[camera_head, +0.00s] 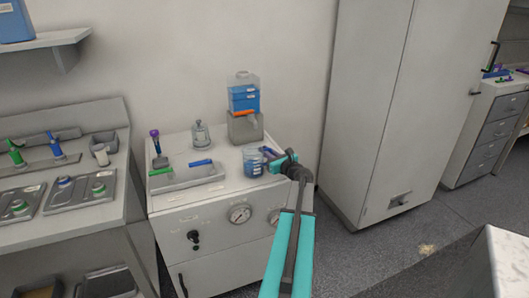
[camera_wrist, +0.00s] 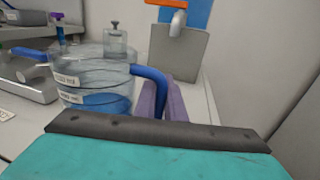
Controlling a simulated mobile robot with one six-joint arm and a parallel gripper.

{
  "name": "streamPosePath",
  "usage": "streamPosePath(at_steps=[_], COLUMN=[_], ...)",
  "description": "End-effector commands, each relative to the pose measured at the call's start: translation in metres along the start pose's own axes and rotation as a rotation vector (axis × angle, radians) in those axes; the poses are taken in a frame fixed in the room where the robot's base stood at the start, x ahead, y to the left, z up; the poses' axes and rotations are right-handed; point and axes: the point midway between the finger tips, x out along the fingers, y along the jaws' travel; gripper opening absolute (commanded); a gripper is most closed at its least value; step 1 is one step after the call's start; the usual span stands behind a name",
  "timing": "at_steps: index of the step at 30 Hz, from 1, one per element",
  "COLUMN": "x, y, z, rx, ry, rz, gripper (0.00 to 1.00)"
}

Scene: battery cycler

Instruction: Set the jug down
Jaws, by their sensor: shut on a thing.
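The jug (camera_head: 253,162) is a clear beaker-like vessel with a blue handle, a white label and blue liquid inside. In the head view it is upright at the right front of the white cabinet top (camera_head: 225,182). My gripper (camera_head: 268,155) is at its right side, shut on the handle. In the wrist view the jug (camera_wrist: 92,72) fills the left middle, and the purple fingers of my gripper (camera_wrist: 163,100) close around the blue handle (camera_wrist: 150,76). I cannot tell whether the jug's base touches the cabinet top.
A grey stand (camera_head: 245,128) holds a blue dispenser tank (camera_head: 243,96) with an orange tap behind the jug. A small glass bottle (camera_head: 201,136) stands left of it. A grey tray (camera_head: 186,177) with tools lies left of the jug. A tall cabinet (camera_head: 362,110) rises at the right.

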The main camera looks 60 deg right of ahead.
Motion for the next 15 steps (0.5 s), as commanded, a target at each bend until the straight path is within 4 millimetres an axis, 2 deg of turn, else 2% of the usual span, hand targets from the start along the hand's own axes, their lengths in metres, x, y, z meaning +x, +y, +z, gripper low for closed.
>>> streamPosePath(at_steps=[15], x=[0.0003], y=[0.0004], z=[-0.0038], rx=[0.001], ry=[-0.002], rz=[0.001], gripper=[0.0])
